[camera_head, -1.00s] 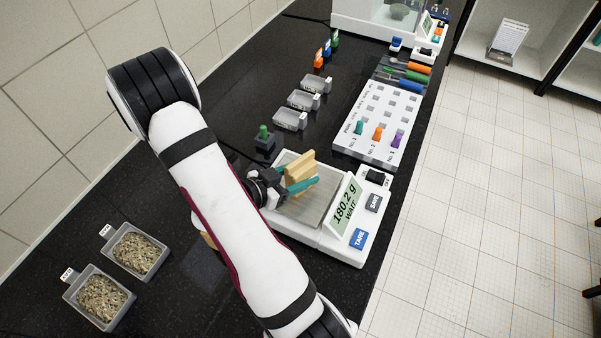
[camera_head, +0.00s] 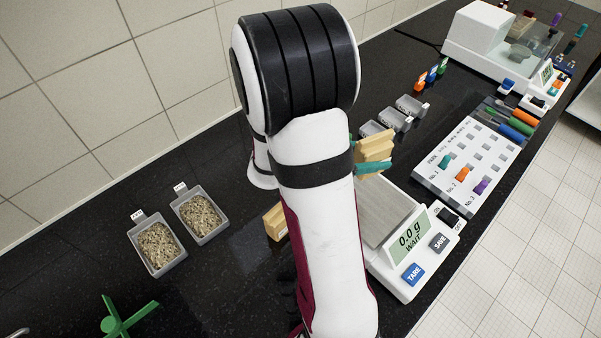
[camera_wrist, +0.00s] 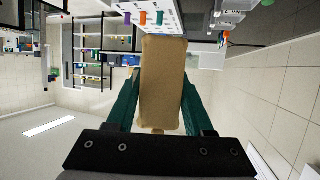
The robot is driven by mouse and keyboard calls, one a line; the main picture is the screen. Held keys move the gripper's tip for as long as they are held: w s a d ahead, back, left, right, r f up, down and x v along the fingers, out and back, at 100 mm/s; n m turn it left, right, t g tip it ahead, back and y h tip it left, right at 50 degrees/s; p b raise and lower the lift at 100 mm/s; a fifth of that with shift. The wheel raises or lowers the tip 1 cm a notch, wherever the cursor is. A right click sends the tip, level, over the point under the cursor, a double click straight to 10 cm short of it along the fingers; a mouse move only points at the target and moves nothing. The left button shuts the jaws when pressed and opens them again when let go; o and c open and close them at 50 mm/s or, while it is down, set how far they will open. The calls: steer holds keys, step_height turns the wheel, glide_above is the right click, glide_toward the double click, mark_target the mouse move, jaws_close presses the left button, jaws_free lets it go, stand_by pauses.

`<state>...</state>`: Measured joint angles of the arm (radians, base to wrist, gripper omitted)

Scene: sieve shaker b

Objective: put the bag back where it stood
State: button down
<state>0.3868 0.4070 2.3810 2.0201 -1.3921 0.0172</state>
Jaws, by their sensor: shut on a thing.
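The tan paper bag (camera_head: 376,148) is held up in the air, above and behind the balance. In the wrist view the bag (camera_wrist: 162,82) is clamped between the two teal fingers of my gripper (camera_wrist: 160,95). In the head view one teal finger of my gripper (camera_head: 372,166) shows against the bag; the rest is hidden behind my arm. The balance (camera_head: 405,285) has a bare pan (camera_head: 388,212), and its display reads 0.0 g WAIT.
Another tan bag (camera_head: 276,222) stands on the counter (camera_head: 232,290), partly hidden by my arm. Two trays of grain, one of them here (camera_head: 200,238), stand at left. Small grey trays (camera_head: 396,119) and a peg board (camera_head: 468,165) lie beyond the balance. A green knob (camera_head: 118,328) shows at front left.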

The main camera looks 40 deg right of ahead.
steer(key=w+a+f+n+t, duration=0.3)
steer(key=w+n+t, duration=0.1)
steer(key=w, duration=0.6)
steer(key=w+a+f+n+t, duration=0.3)
steer(key=w+a+n+t, duration=0.15)
steer(key=w, duration=0.55)
steer(key=shift+m+t, duration=0.25)
steer(key=shift+t, duration=0.2)
steer(key=f, duration=0.7)
steer(key=w+f, duration=0.1)
steer(key=f, duration=0.2)
steer(key=shift+d+f, duration=0.2)
steer(key=shift+f, duration=0.15)
steer(key=shift+s+f, duration=0.1)
steer(key=shift+c, duration=1.4)
jaws_free()
